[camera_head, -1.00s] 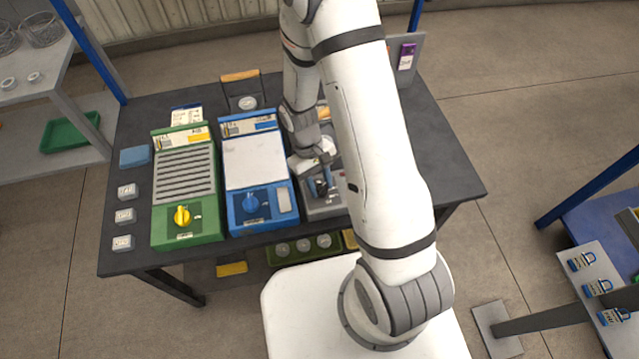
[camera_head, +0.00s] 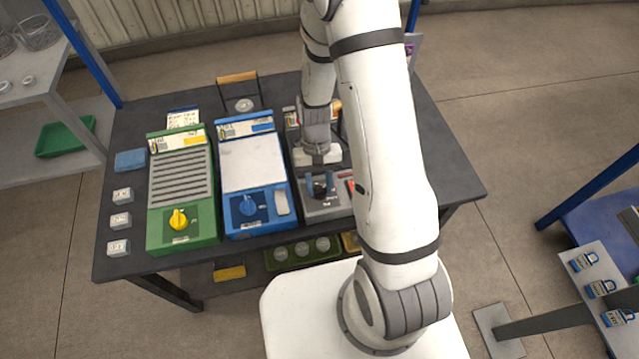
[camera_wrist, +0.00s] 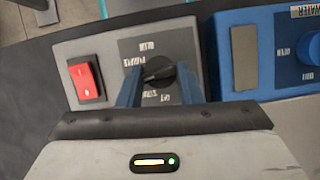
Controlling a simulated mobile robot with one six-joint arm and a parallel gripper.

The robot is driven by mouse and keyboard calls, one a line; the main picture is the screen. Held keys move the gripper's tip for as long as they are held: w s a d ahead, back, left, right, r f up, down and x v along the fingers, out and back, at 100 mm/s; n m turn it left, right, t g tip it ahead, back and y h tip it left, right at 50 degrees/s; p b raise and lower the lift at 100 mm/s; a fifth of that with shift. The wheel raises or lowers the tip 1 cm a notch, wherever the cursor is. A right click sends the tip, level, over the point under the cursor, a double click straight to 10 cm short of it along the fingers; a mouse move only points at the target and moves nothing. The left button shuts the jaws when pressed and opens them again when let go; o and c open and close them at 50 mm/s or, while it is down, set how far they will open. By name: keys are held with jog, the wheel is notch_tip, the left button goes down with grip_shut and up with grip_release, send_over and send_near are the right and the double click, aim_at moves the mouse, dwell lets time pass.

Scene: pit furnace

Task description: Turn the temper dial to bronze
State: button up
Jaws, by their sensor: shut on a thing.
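The grey unit (camera_head: 326,207) stands right of the blue one on the dark table. Its black dial (camera_wrist: 158,72) shows in the wrist view with small labels around it, too blurred to read surely. A ridge across the dial lies nearly sideways in that view. My gripper (camera_wrist: 158,80) is shut on the dial, one blue-grey finger on each side. In the head view my gripper (camera_head: 319,187) points down at the front of the grey unit, and the dial is hidden between the fingers.
A red rocker switch (camera_wrist: 86,80) sits beside the dial on the grey panel. The blue unit (camera_head: 250,210) with a blue knob stands close by. The green unit (camera_head: 181,232) with a yellow knob is further left. Several small labelled blocks (camera_head: 121,220) line the table's left edge.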

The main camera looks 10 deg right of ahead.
jog(key=o, duration=0.9)
jog(key=shift+o, duration=0.2)
jog(key=v, duration=0.8)
notch_tip(320, 180, up, 13)
jog(key=t, duration=0.4)
send_over(318, 183)
jog(key=s+d, duration=0.2)
jog(key=s, duration=0.2)
jog(key=s+d+r+n+t, duration=0.1)
jog(key=s+r+t, duration=0.2)
jog(key=s+r, duration=0.4)
jog(key=shift+s+d+r, duration=0.2)
jog(key=shift+d+r, duration=0.05)
jog(key=shift+d, duration=0.1)
